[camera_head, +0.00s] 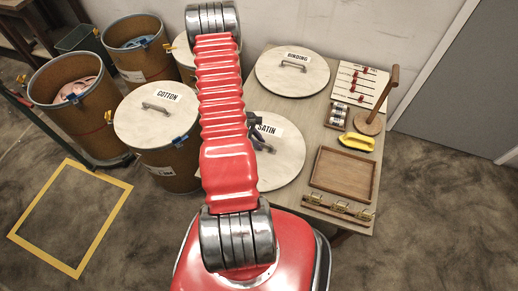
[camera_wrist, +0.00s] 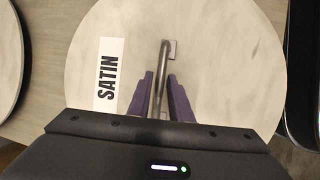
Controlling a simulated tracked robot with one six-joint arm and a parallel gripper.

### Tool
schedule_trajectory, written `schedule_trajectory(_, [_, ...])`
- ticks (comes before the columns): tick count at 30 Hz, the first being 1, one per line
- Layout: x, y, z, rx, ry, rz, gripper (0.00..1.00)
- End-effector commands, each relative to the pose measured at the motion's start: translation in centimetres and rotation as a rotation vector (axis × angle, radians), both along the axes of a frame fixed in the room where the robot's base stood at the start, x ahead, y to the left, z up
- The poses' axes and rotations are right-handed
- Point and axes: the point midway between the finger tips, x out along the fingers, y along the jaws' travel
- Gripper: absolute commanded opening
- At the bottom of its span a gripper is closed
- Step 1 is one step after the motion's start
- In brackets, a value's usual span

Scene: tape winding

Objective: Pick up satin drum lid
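The satin drum lid (camera_head: 287,172) is a pale round disc with a white SATIN label, lying on the table in the head view. My red arm hides its left part. In the wrist view the lid (camera_wrist: 235,60) fills most of the picture, label at left. Its grey metal bar handle (camera_wrist: 164,58) runs down between my gripper's two purple fingers. My gripper (camera_wrist: 161,80) is open around the handle, one finger on each side with narrow gaps. In the head view my gripper (camera_head: 259,133) is a small dark shape over the lid, partly hidden by the arm.
The binding lid (camera_head: 292,80) lies behind on the table. A wooden tray (camera_head: 343,172), yellow tool (camera_head: 356,142) and wooden stand (camera_head: 370,121) are to the right. The cotton drum (camera_head: 168,170) and open drums (camera_head: 75,125) stand left. A yellow floor square (camera_head: 38,222) is empty.

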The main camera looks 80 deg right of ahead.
Motion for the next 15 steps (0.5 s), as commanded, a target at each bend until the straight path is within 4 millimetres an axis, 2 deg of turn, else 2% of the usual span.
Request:
schedule_trajectory(4, [0.0,0.0,0.01,0.0,0.0,0.0,0.18])
schedule_trajectory(12, [0.0,0.01,0.02,0.0,0.0,0.0,0.0])
schedule_trajectory(15, [0.0,0.01,0.02,0.0,0.0,0.0,0.0])
